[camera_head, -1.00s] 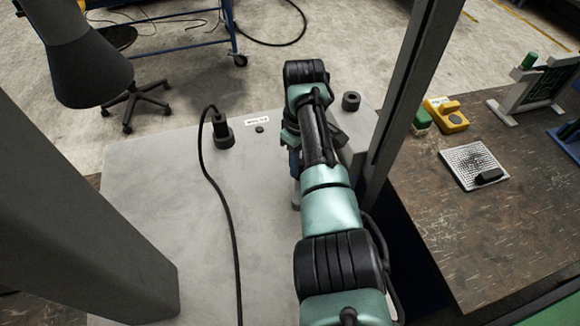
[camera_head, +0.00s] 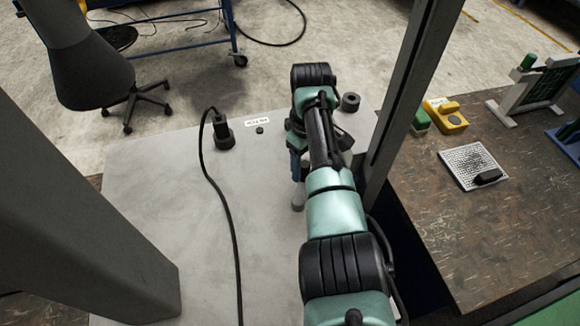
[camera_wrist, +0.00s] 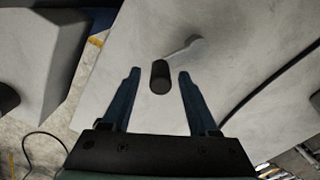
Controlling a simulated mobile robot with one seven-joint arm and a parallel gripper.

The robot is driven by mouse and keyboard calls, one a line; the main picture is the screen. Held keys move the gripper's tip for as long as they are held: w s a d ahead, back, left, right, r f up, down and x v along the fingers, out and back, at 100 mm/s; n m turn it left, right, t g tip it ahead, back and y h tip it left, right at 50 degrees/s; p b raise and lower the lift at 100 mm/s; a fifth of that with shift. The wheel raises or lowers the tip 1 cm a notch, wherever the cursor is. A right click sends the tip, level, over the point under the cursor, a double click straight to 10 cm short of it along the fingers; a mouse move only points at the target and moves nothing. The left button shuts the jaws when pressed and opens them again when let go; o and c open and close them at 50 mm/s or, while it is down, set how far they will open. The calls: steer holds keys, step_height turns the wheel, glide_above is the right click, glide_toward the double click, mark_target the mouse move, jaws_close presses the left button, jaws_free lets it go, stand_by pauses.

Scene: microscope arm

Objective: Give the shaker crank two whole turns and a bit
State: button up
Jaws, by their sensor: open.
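The shaker crank shows in the wrist view as a short grey arm (camera_wrist: 185,47) with an upright black handle (camera_wrist: 160,77) at its near-left end. My gripper (camera_wrist: 158,75) is open, with one blue finger on each side of the black handle and a visible gap to both. In the picture the handle lies between the fingertips; I cannot tell whether it is at the same depth. In the head view my arm covers most of the crank and the gripper.
A black cable (camera_head: 222,200) runs across the grey tabletop (camera_head: 150,190) from a black plug-like post (camera_head: 223,135). A grey upright post (camera_head: 412,80) stands close to the right of my arm. A brown bench (camera_head: 460,220) at the right holds a perforated plate (camera_head: 470,160).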

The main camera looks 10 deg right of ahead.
steer(key=shift+r+p, duration=3.7)
steer(key=shift+r, duration=0.4)
steer(key=shift+f, duration=0.1)
